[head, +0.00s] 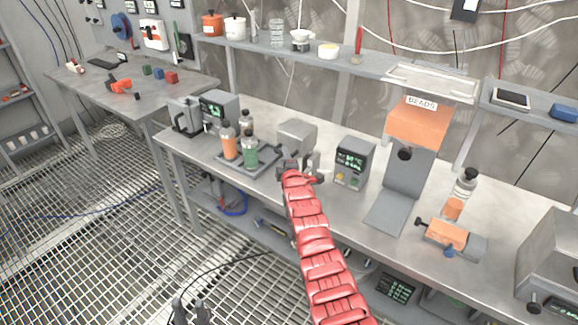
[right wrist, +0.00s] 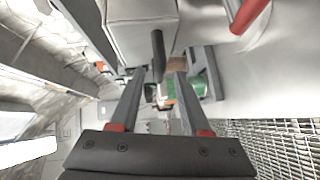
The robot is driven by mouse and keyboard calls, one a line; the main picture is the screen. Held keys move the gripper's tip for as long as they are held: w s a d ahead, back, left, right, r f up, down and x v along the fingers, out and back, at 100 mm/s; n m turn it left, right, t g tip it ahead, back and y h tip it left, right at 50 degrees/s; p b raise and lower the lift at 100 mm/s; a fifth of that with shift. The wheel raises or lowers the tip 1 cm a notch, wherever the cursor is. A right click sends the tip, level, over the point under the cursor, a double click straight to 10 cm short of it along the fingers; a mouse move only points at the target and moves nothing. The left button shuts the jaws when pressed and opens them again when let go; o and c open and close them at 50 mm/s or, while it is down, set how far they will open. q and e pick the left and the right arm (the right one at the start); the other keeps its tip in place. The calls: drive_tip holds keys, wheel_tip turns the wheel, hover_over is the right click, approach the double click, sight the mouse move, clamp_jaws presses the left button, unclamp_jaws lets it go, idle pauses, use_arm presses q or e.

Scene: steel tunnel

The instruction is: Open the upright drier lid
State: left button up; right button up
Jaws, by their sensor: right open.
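A small grey box (head: 296,135), which looks like the drier, stands on the steel bench beyond my right gripper (head: 301,172). In the right wrist view the box (right wrist: 140,30) has a pale face with a dark bar-like handle (right wrist: 158,52). The right gripper's fingertips (right wrist: 160,75) are apart, close to the lower end of that handle. I cannot tell whether the handle is between them. The lid's edge is not clear, and no raised lid shows on this box. My left gripper (head: 191,311) is low at the bottom edge, away from the bench, its dark fingers apart.
A tray (head: 262,166) with several bottles stands left of the box. A display unit (head: 353,162) stands to its right, then a grey folded panel (head: 402,190) below an orange BEADS box (head: 418,122). A shelf (head: 370,67) runs behind. Grating floor lies in front.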

drive_tip(key=v, duration=0.7)
drive_tip(key=shift+d+b, duration=0.15)
drive_tip(key=shift+b, duration=0.2)
